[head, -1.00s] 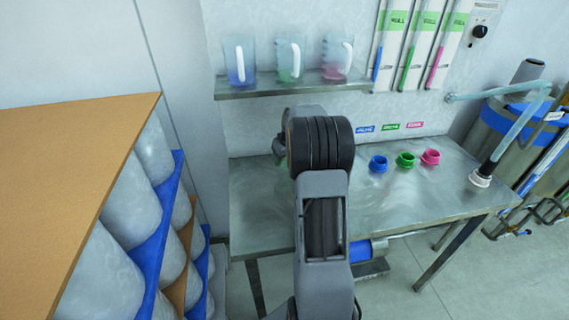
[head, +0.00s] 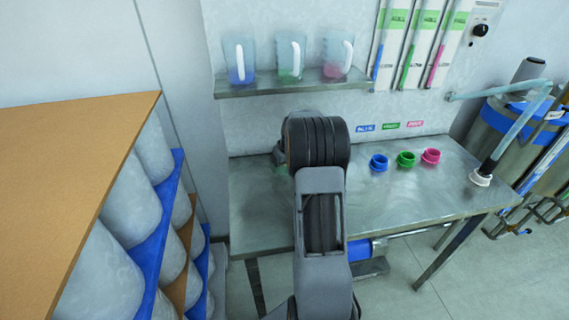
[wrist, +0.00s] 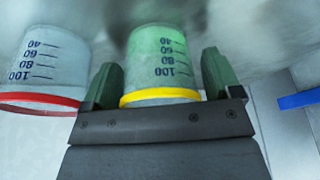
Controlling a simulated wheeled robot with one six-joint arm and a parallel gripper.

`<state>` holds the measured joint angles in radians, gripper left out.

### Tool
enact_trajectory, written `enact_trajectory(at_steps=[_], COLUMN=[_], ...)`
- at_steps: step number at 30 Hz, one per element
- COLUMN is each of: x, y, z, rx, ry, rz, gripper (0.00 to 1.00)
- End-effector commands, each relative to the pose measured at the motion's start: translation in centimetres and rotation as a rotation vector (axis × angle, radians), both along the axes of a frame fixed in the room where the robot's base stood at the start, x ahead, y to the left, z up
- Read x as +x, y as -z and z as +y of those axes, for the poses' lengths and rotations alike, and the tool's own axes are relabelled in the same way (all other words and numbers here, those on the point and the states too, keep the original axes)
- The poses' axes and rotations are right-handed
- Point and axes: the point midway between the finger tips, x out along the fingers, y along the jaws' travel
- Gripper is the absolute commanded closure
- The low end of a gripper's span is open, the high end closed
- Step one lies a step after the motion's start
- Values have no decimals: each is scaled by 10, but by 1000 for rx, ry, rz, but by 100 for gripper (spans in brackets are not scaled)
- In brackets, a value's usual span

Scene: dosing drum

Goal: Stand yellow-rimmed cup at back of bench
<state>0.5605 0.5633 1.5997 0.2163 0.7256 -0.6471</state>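The yellow-rimmed cup (wrist: 160,70) shows in the wrist view as a clear graduated cup with a green tint, its numbers upside down. In the head view my arm hides the cup and most of the gripper, over the left part of the metal bench (head: 262,215).
A wall shelf (head: 290,85) with three handled jugs hangs above the bench's back. A rack of drums (head: 120,200) stands at left. The bench's middle is clear.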

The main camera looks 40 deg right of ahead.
Motion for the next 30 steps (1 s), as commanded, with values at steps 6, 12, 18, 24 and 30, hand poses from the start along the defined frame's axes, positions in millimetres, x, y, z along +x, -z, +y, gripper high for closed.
enact_trajectory(at_steps=[6, 12, 18, 24, 30], x=[0, -2, -13, -25, -32], y=[0, -14, -49, -84, -108], z=[0, 0, 0, 1, 2], rx=[0, -2, -2, -2, -1], ry=[0, 1, 1, 1, 1], rz=[0, -3, -5, -3, -1], gripper=[14, 14, 14, 14, 14])
